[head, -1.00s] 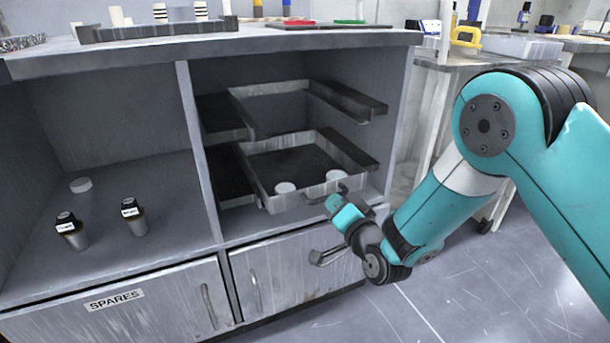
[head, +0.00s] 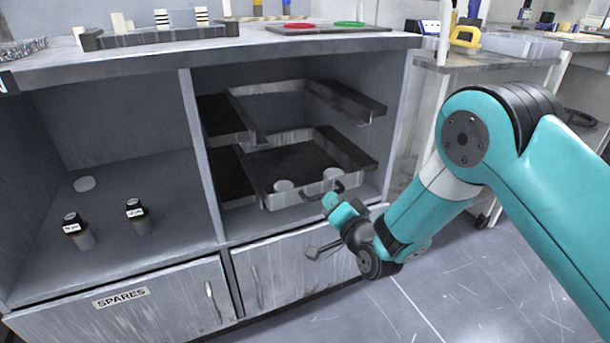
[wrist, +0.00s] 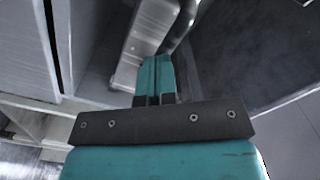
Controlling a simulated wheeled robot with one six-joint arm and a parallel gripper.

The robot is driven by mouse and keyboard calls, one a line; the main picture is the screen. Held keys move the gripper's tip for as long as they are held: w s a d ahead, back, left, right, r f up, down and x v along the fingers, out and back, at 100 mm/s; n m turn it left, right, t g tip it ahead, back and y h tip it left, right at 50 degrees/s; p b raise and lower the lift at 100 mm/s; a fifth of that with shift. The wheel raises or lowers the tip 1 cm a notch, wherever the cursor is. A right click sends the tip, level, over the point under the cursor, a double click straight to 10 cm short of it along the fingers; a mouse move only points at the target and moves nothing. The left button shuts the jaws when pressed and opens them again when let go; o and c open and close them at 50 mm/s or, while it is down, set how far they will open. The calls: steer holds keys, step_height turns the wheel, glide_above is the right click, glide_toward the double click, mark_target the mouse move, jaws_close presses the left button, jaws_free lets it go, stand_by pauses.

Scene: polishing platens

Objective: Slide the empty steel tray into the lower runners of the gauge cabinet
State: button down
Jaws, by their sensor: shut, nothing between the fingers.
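The steel tray (head: 290,197) sits in the lower part of the cabinet's right bay, its dark floor showing and its front edge near the bay opening. Two pale round discs show at its front; I cannot tell if they lie in it or are part of it. A dark handle is at its front right. The lower runners are mostly hidden by the tray. My gripper (head: 329,203) is shut and empty, just in front of the tray's front right, close to the handle; contact cannot be told. In the wrist view, its teal fingers (wrist: 155,78) are together beside a pale metal part.
Upper runners (head: 347,103) in the same bay look empty. Doors are below, one marked SPARES. A rack (head: 160,36) and red and green rings lie on top. Floor at right is open.

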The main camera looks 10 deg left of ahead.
steer(key=shift+p+x, duration=1.9)
steer(key=shift+p, duration=2.8)
